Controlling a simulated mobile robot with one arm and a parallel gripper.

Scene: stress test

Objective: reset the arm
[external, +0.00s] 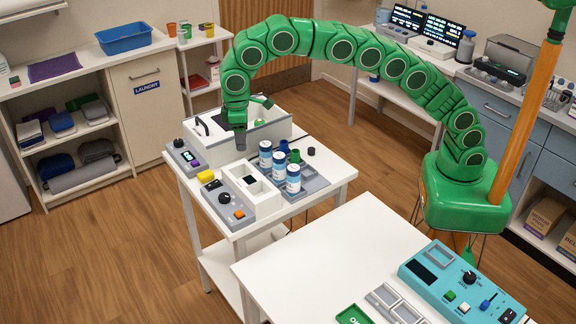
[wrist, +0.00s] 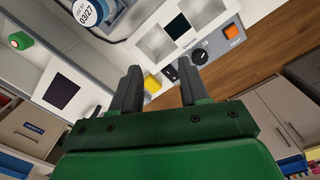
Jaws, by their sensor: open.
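My green segmented arm arches from its base at the right over to the small white table (external: 325,172) in the external view. My gripper (external: 240,140) points down above that table, beside the front wall of a white open-topped box. In the wrist view my gripper (wrist: 158,82) has its two dark fingers apart, with nothing between them. A yellow block (wrist: 152,83) shows behind the left finger, partly hidden.
White-and-blue labelled bottles (external: 293,178) stand on a grey tray near my gripper. A white box (external: 272,128) stands at the table's back. A grey control unit (external: 183,158) sits at its left edge. A nearer white table (external: 320,250) has a clear left half and a teal console (external: 455,280).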

